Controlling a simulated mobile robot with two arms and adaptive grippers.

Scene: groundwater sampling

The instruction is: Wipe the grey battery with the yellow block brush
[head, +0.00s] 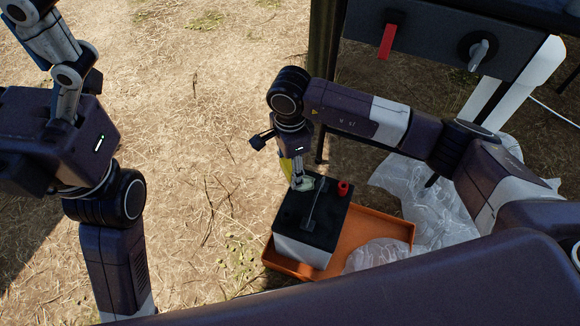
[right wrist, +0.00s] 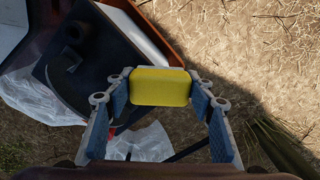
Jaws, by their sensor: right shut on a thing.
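The grey battery (head: 302,250) has a black top with a strap handle and a red terminal cap, and it stands in an orange tray (head: 378,247). In the right wrist view the battery's dark top (right wrist: 100,62) lies at upper left. My right gripper (head: 298,182) is over the far left part of the battery top. It is shut on the yellow block brush (right wrist: 160,88), which sits between the fingertips. In the head view only a yellow sliver of the brush (head: 286,169) shows. Whether the brush touches the battery cannot be told. My left arm is at the left, its gripper out of view.
Clear plastic sheeting (head: 430,205) lies right of the tray, with some inside it (head: 378,255). A dark panel (head: 440,45) with a red handle and a rotary knob stands at upper right. Open straw-covered ground (head: 190,120) lies left of the battery.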

